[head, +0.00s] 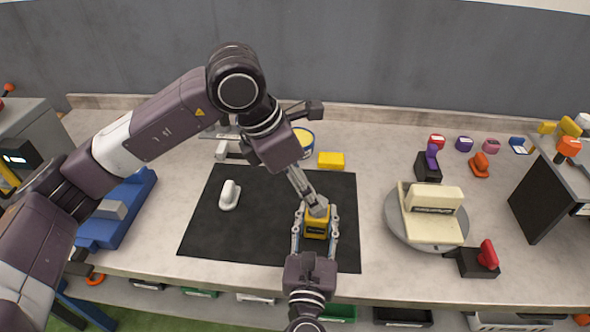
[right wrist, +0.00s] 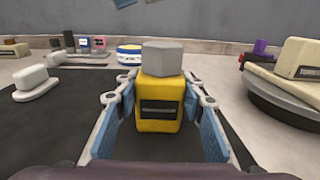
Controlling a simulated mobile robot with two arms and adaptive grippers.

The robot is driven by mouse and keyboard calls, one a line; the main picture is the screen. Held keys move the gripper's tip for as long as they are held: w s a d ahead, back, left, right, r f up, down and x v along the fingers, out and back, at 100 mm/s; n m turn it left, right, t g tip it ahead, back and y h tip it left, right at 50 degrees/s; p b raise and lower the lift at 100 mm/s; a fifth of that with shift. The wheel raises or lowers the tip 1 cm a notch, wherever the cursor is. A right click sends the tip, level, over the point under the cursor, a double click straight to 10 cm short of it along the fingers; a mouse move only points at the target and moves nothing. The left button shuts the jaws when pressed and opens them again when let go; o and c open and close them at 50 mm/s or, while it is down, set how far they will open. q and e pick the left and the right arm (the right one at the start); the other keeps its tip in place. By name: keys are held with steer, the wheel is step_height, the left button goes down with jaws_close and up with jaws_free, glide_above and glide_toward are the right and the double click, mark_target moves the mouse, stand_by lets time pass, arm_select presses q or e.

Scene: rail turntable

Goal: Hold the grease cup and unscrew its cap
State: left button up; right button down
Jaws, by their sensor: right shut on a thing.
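The grease cup (head: 316,226) stands upright near the right front of the black mat (head: 205,235). It is a yellow block with a dark label; its grey hexagonal cap (right wrist: 163,57) sits on top in the right wrist view. My right gripper (right wrist: 160,104) is shut on the yellow body from the front, one finger on each side. My left gripper (head: 303,185) points down from above, close over the cap in the head view. It does not show in the right wrist view, so it appears clear above the cap. Whether its fingers are apart is unclear.
A white-handled piece (head: 229,195) lies on the mat's left. A yellow block (head: 331,160) and a round blue-and-yellow tin (head: 305,139) are behind. A round turntable (head: 395,225) with a cream part stands right. A blue tool (head: 120,210) is left. The mat's middle is bare.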

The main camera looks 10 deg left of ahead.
arm_select(q)
steer(key=shift+x, duration=2.5)
steer(key=c, duration=1.3)
steer(key=n+t, duration=0.1)
steer(key=n, duration=0.2)
steer(key=n+t+y, duration=0.1)
steer(key=n, duration=0.2)
steer(key=shift+s+d+y, duration=0.2)
steer(key=shift+d+y, duration=0.05)
steer(key=shift+y, duration=0.05)
